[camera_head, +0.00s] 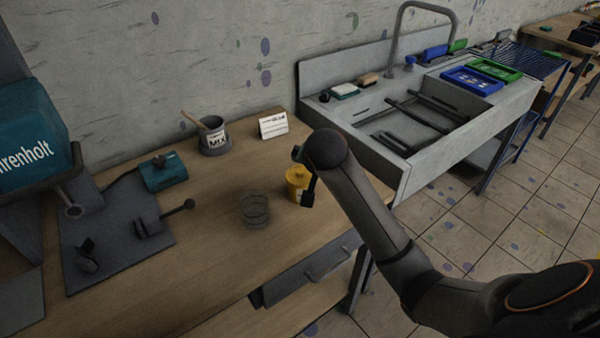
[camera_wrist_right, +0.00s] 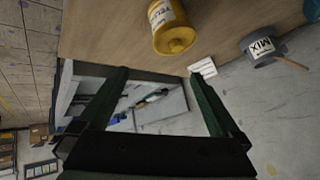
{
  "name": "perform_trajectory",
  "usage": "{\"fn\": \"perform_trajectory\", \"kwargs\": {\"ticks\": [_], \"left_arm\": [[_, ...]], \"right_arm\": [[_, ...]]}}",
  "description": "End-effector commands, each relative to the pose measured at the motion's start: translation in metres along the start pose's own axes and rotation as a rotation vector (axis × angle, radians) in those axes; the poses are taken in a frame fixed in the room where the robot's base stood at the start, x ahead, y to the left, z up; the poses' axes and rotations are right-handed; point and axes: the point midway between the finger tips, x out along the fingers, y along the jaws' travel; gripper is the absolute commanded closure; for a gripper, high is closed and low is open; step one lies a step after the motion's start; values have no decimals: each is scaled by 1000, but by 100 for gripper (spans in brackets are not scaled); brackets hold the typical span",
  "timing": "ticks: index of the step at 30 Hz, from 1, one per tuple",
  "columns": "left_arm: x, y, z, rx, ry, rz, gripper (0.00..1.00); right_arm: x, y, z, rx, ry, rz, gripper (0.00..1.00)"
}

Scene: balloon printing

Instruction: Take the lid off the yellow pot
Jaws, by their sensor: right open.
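The yellow pot (camera_head: 292,187) stands on the wooden table near its front right edge, with its yellow lid (camera_head: 298,173) on top. My right gripper (camera_head: 307,190) is at the pot's right side and partly covers it. My left gripper is not in view.
A wire-like round holder (camera_head: 255,211) stands left of the pot. A grey MIX pot (camera_head: 214,140) with a stick and a white card (camera_head: 273,124) are behind. A sink unit (camera_head: 400,150) adjoins on the right. A teal device (camera_head: 164,172) sits left.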

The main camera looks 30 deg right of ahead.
Motion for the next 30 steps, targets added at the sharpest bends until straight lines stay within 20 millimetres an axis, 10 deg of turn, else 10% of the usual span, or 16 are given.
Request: {"fn": "perform_trajectory", "kwargs": {"ticks": [9,30], "left_arm": [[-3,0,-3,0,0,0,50],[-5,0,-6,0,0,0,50]], "right_arm": [[-45,-26,-4,73,-174,82,0],[43,-15,11,74,-177,90,0]]}}
